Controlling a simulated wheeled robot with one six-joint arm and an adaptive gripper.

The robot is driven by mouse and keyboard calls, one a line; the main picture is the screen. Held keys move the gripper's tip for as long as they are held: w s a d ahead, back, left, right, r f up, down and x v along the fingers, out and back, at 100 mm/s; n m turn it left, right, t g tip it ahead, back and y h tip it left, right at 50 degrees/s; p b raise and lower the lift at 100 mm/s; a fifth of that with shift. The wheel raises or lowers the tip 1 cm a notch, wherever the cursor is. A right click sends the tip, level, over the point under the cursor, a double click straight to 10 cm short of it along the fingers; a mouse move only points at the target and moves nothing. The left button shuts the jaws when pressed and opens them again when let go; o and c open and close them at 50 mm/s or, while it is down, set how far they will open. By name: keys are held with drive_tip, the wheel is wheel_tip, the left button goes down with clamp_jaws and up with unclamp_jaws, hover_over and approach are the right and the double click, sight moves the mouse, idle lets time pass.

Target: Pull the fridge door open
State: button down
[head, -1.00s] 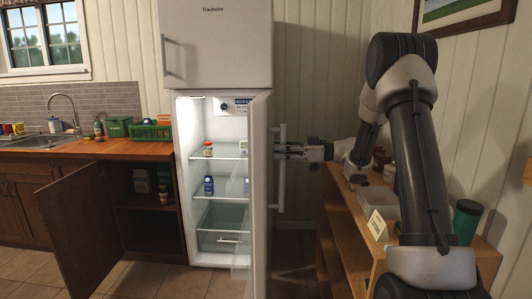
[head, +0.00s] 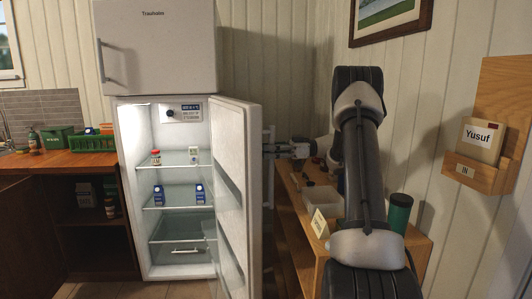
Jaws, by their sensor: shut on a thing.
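The fridge (head: 127,190) stands left of centre with its lower compartment lit and visible inside. Its lower door (head: 240,190) is swung open to the right, showing its inner side with shelves. The door handle (head: 270,150) is on the door's outer side, partly hidden behind the door edge. My gripper (head: 272,151) is at the handle, shut on it, with its fingertips partly hidden by the door. The upper freezer door (head: 158,50) is closed.
A wooden shelf unit (head: 412,249) with a white bin, a card and a green cup (head: 399,213) stands right of the door, under my arm. A wall holder (head: 482,175) is at the far right. The counter (head: 85,158) with a green crate (head: 92,143) is at the left.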

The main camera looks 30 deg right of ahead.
drive_tip(key=shift+s, duration=0.1)
drive_tip(key=c, duration=1.3)
unclamp_jaws()
drive_tip(key=v, duration=1.2)
